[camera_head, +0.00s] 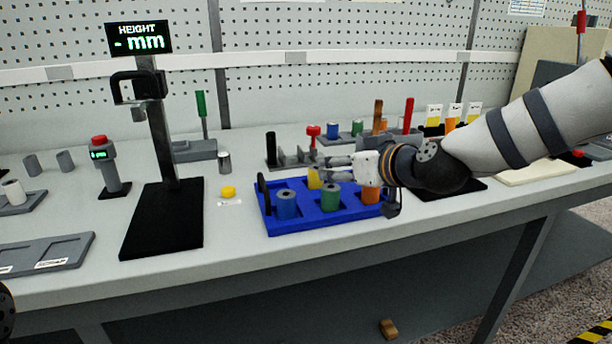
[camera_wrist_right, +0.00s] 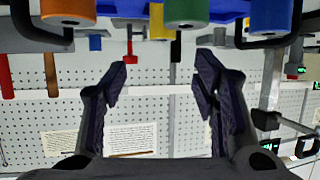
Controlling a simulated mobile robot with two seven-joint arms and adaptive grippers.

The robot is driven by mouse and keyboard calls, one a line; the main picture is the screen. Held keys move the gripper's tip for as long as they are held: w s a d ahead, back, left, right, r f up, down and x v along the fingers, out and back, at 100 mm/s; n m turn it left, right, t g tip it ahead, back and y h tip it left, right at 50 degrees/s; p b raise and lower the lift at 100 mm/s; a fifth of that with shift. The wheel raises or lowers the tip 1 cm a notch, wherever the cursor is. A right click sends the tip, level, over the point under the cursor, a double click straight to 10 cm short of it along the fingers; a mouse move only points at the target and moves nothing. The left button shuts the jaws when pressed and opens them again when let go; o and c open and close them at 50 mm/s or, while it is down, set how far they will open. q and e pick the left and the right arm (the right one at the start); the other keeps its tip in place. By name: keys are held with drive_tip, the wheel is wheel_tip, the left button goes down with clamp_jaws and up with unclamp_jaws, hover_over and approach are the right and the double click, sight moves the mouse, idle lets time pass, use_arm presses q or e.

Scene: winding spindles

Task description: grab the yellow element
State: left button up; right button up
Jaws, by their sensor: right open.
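A yellow element (camera_head: 314,178) stands at the back of the blue tray (camera_head: 318,221), behind and left of the green spool (camera_head: 330,198). My right gripper (camera_head: 322,168) comes in from the right over the tray, fingers pointing left at the yellow element. Its fingers (camera_wrist_right: 162,70) are apart with nothing between them. Whether they touch the yellow element is unclear. My left gripper is not in view.
The tray also holds a blue spool (camera_head: 287,204) and an orange spool (camera_head: 371,194), the latter close under my right gripper. A yellow knob-like piece (camera_head: 228,192) sits left of the tray. The height gauge (camera_head: 158,150) stands further left. Fixtures with coloured handles line the back.

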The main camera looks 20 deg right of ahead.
sight(317, 169)
drive_tip(key=shift+w+a+f+b, duration=0.2)
drive_tip(key=shift+w+a+f, duration=0.05)
drive_tip(key=shift+w+f, duration=0.35)
drive_tip(key=shift+w+a+f+b, duration=0.15)
drive_tip(key=shift+w+a+f, duration=0.05)
drive_tip(key=shift+w+f, duration=0.35)
drive_tip(key=b+x, duration=0.1)
drive_tip(key=x, duration=0.4)
drive_tip(key=shift+w+f, duration=0.2)
drive_tip(key=shift+f, duration=0.05)
drive_tip(key=shift+w+a, duration=0.15)
drive_tip(key=shift+w, duration=0.15)
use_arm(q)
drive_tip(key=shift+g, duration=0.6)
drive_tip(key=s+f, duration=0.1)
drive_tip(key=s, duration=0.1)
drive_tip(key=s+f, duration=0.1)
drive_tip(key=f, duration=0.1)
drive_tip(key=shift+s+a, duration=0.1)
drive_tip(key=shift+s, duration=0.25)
use_arm(e)
drive_tip(key=shift+r, duration=0.2)
drive_tip(key=c, duration=1.3)
